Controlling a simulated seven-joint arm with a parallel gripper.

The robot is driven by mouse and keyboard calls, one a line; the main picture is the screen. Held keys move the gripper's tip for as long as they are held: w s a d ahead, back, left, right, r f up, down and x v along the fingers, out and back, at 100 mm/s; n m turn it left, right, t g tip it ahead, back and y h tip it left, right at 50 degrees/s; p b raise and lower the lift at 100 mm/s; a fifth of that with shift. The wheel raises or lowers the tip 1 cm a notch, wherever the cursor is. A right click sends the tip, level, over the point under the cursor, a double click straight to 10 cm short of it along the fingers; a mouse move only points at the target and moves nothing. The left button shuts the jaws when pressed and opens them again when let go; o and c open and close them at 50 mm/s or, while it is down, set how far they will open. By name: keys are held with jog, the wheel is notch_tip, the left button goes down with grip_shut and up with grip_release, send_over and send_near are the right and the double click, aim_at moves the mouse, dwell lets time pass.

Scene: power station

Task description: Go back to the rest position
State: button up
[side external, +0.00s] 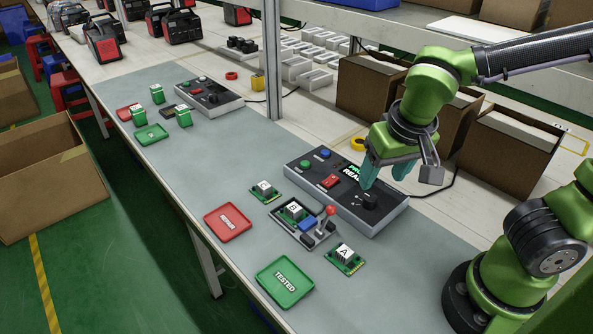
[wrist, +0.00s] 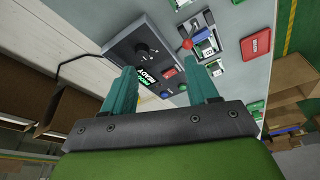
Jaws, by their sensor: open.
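My gripper (side external: 384,174) is open and empty, above the grey control box (side external: 302,169) in the side view. Its two teal fingers stand apart in the wrist view (wrist: 165,80), with the box (wrist: 122,48) beyond them. The box has a black knob (side external: 370,200), a lit display whose text is partly hidden by a finger, a red switch (side external: 331,181), and blue and green buttons. Beside it sits a test fixture (side external: 318,238) with a red-tipped lever (side external: 330,211) and board B (side external: 294,211). Board A (side external: 345,257) and another board (side external: 265,190) lie on the mat.
A red tray (side external: 228,222) and a green TESTED tray (side external: 284,282) lie near the table's front edge. Open cardboard boxes (side external: 505,150) stand behind my gripper. A second control box (side external: 208,98) and small green parts are farther left. A shelf runs along the back.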

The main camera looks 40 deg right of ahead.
notch_tip(320, 180, up, 5)
jog(key=s+d+t+y, duration=0.1)
jog(key=d+t+y, duration=0.1)
jog(key=t+y, duration=0.1)
jog(key=shift+d+r+n+t, duration=0.15)
jog(key=shift+d+n+t, duration=0.25)
jog(key=shift+t, duration=0.2)
jog(key=shift+s, duration=0.1)
dwell(0.4)
